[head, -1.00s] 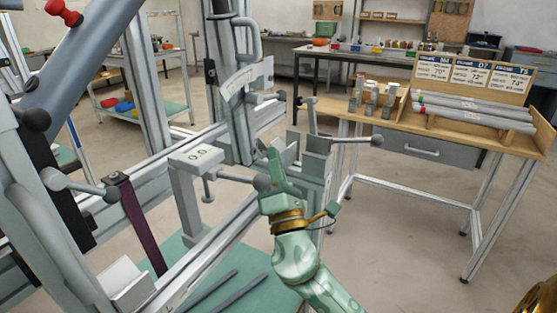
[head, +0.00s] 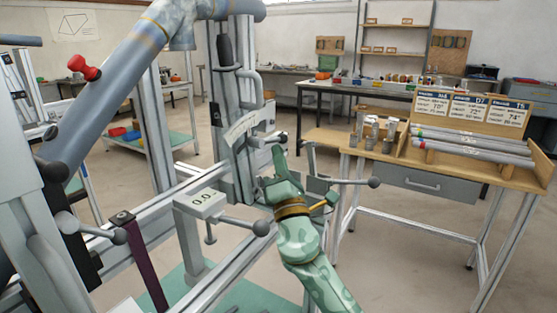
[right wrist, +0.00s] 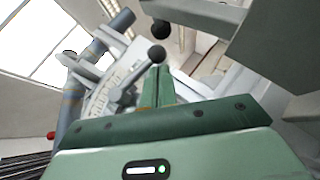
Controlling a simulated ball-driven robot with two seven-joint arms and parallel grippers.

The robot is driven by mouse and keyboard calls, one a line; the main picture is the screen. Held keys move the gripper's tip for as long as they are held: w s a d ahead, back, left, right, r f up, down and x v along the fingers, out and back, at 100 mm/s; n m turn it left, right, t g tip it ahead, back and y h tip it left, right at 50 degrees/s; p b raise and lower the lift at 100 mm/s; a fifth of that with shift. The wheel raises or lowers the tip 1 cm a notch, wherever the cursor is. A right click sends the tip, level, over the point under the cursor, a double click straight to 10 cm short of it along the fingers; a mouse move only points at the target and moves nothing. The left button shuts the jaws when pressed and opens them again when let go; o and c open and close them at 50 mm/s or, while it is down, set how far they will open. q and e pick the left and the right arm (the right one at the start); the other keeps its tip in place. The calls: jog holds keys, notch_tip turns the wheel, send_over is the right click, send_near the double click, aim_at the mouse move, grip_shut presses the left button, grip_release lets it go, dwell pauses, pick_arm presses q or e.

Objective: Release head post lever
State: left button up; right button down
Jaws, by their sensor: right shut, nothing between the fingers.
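The head post lever is a short grey lever with a dark ball knob (head: 281,138), at the right end of the scaled plate (head: 243,127) on the upright head post (head: 229,95). In the right wrist view the lever's knob (right wrist: 158,55) shows just beyond the fingertips, with its arm running down left to the scale. My right gripper (head: 279,160) is shut and empty, its green fingers pointing up just below the knob. Whether the fingertips touch the knob I cannot tell. In the right wrist view the closed fingers (right wrist: 157,85) stand in the middle. My left gripper is out of view.
Other ball levers stick out near my right arm: one at the right (head: 374,182), one by the 0.0 readout box (head: 201,203). Jig rails and a blue-grey tube (head: 110,90) fill the left. A wooden bench (head: 450,165) stands at the right, with open floor before it.

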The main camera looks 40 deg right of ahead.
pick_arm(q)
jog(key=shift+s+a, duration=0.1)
pick_arm(e)
jog(key=shift+w+d+r, duration=0.15)
jog(key=shift+d+r, duration=0.15)
jog(key=shift+r, duration=0.1)
jog(key=shift+w+d+r, duration=0.1)
jog(key=shift+d+r, duration=0.35)
jog(key=shift+r, duration=0.5)
dwell(0.5)
jog(key=b, duration=0.5)
send_near(283, 141)
jog(key=v, duration=0.7)
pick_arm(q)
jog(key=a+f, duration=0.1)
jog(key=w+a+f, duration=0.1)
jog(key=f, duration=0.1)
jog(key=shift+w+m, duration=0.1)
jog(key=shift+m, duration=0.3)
pick_arm(e)
jog(key=shift+a, duration=0.1)
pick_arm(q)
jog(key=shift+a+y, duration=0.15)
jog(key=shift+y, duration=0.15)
